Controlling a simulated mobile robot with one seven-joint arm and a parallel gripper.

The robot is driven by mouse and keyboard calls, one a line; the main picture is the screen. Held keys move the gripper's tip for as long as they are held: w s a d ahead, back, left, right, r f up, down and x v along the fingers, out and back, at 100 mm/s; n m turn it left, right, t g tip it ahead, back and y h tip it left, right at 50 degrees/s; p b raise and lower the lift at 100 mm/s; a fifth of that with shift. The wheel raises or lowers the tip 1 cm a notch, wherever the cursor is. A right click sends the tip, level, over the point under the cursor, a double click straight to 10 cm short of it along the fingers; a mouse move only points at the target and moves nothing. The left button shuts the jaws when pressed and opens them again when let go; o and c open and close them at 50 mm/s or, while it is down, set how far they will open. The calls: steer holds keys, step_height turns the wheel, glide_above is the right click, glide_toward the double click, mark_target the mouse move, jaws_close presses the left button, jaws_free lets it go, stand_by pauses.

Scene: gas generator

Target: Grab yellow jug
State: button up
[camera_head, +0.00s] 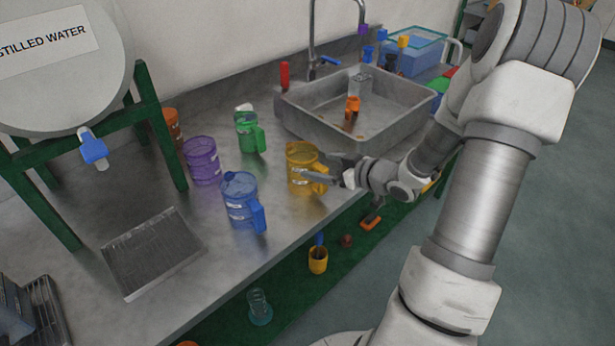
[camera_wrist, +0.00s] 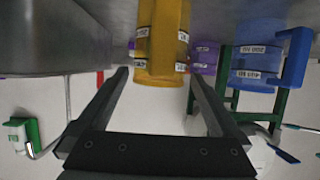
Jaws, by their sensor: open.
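The yellow jug (camera_head: 301,160) stands upright on the metal counter, its handle on the right side. My gripper (camera_head: 328,168) is at the jug's right side, near the handle, with its fingers pointing left. In the wrist view, which is upside down, the yellow jug (camera_wrist: 162,40) appears at top centre, between the tips of my open fingers (camera_wrist: 158,74). I cannot tell whether either finger touches it.
A blue jug (camera_head: 239,198), a purple jug (camera_head: 201,161) and a green jug (camera_head: 247,133) stand left of the yellow one. The sink (camera_head: 395,120) is behind and right. The counter's front edge is close, above a green lower shelf (camera_head: 290,290).

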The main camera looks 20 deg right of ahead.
steer(key=shift+x, duration=1.2)
jaws_close()
